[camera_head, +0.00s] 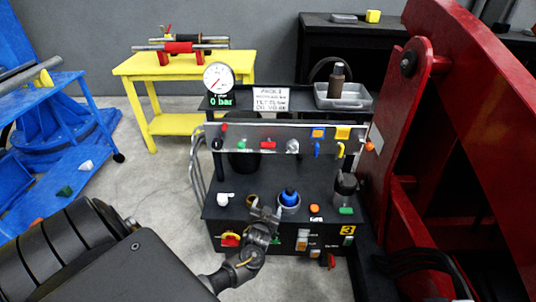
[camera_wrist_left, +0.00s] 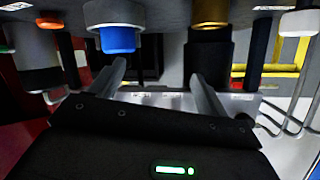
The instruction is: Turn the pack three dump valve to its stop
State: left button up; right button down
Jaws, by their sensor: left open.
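Pack three is a black bench unit with a yellow "3" plate (camera_head: 348,230) on its front. I cannot tell which fitting is the dump valve. My left gripper (camera_head: 265,211) is open and empty at the pack's front edge, near a blue-capped fitting (camera_head: 289,197). The left wrist view appears upside down; the open fingers (camera_wrist_left: 162,85) point toward the blue cap (camera_wrist_left: 117,39) and a brass-ringed black cylinder (camera_wrist_left: 209,50). My right gripper is not in view.
A gauge (camera_head: 219,78) reads 0 bar beside a white sign (camera_head: 270,102). A large red machine frame (camera_head: 470,150) blocks the right.

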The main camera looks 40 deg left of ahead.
aim_at(268, 146)
pick_arm(q)
jog(key=w+a+r+n+t+y+b, duration=0.1)
jog(key=w+a+r+n+y, duration=0.1)
jog(key=r, duration=0.6)
jog(key=w+a+r+n+t+y+b, duration=0.1)
jog(key=w+a+r+n+y, duration=0.15)
jog(key=r, duration=0.65)
jog(key=shift+h, duration=0.35)
jog(key=x, duration=0.8)
jog(key=shift+w+f, duration=0.2)
jog(key=shift+w, duration=0.2)
jog(key=shift+x, duration=0.8)
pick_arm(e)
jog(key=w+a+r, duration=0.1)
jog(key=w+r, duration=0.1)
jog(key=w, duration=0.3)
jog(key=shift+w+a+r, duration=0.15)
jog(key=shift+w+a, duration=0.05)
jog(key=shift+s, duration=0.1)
pick_arm(q)
jog(key=shift+c, duration=1.1)
jog(key=c, duration=0.8)
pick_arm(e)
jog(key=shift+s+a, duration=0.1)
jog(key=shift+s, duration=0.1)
